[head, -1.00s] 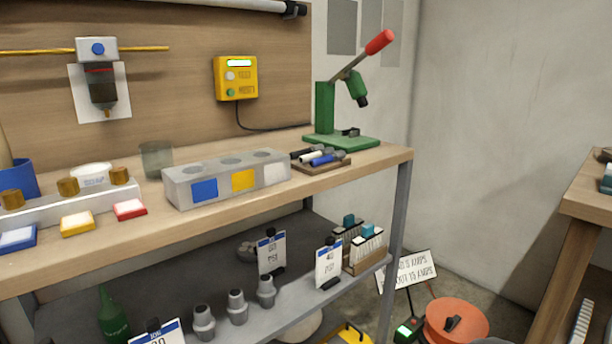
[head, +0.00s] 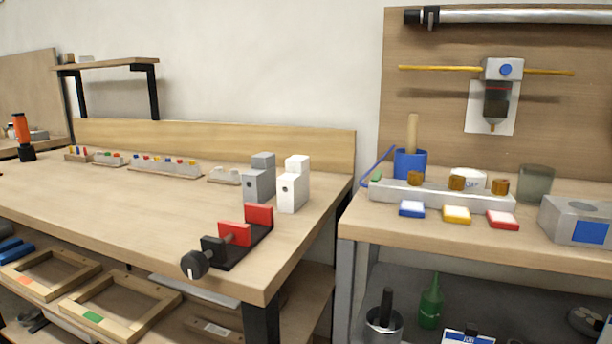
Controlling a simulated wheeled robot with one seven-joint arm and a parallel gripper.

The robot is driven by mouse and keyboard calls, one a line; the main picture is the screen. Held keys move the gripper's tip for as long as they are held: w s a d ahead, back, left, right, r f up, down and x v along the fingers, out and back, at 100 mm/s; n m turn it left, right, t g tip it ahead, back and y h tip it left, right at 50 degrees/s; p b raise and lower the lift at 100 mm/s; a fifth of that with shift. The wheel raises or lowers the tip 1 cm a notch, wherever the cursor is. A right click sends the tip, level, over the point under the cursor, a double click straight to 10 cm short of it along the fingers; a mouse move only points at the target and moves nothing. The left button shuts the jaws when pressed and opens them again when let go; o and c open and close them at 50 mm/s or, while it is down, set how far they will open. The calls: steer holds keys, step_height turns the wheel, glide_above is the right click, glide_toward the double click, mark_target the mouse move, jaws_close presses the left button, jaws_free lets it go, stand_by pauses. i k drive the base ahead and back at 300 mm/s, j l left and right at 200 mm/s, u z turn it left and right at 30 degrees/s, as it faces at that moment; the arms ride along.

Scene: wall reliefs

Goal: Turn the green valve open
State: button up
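No valve that I can clearly identify as green shows in the head view. A long pale block (head: 440,196) with several brass-coloured knobs on top lies on the right bench. A small green piece (head: 376,177) shows at its left end, beside a blue cup (head: 410,165); it is too small to tell what it is. Blue, yellow and red square pads lie in front of the block. My gripper is not in view.
A wooden workbench (head: 130,205) fills the left, with a red-and-black vise (head: 235,235) at its front right corner and two blocks, grey and white, behind it. A narrow gap separates it from the right bench (head: 430,232). A green bottle (head: 431,303) stands on the lower shelf.

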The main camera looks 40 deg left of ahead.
mark_target(377, 177)
steer(key=u, duration=1.55)
